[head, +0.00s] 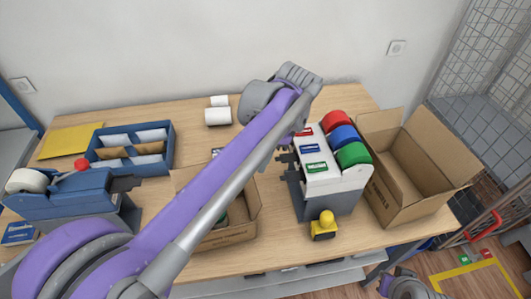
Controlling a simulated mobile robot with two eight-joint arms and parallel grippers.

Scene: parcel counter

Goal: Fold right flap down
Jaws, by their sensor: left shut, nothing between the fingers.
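A brown cardboard box (239,232) stands in the middle of the counter, largely hidden behind my left arm. A flap shows at its upper left (186,176); its right flap is hard to make out. My left arm reaches up from the lower left and bends at a grey joint above the counter. My left gripper (285,157) is small and dark, partly covered by the arm, between the middle box and the roll dispenser. It is shut and empty; whether it touches anything is unclear. My right gripper is not visible; only part of the right arm shows at the bottom right.
The dispenser (333,203) with red, blue and green rolls stands close right of the middle box, a yellow stamp (323,226) before it. A second open box (407,206) has raised flaps. A blue tape dispenser (75,193) and envelope tray (131,147) occupy the left.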

